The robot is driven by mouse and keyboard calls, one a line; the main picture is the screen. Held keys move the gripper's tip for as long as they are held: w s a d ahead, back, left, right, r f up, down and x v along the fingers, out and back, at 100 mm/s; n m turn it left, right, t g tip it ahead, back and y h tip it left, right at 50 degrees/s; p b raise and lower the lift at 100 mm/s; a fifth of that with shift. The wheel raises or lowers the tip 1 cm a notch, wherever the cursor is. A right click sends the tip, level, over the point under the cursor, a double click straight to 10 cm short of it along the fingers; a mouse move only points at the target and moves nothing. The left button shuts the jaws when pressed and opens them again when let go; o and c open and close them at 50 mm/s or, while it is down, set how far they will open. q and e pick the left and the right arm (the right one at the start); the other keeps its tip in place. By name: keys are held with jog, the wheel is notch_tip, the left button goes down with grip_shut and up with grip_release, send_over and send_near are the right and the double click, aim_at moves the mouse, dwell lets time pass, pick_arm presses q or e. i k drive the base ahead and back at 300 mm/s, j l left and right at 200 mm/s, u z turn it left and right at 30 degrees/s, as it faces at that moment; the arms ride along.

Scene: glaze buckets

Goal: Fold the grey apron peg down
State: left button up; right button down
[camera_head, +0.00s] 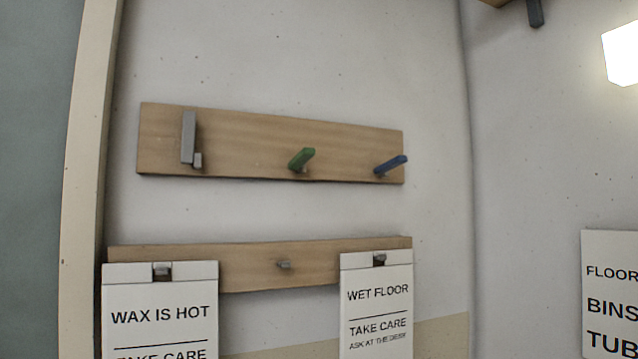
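The grey apron peg (188,138) is at the left end of the upper wooden board (240,135) on the wall. It stands upright, folded up along the board, with a small grey mount at its lower end. A green peg (302,159) near the middle and a blue peg (391,165) at the right end stick outward, slanting up to the right. Neither of my grippers shows in the head view.
A lower wooden board (250,264) carries a "WAX IS HOT" sign (160,295), a bare grey hook (284,264) and a "WET FLOOR" sign (377,309). Another sign (610,290) hangs on the right wall. A pale vertical post (85,180) stands at left.

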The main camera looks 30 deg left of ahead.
aim_at(187, 148)
jog(key=u, duration=1.5)
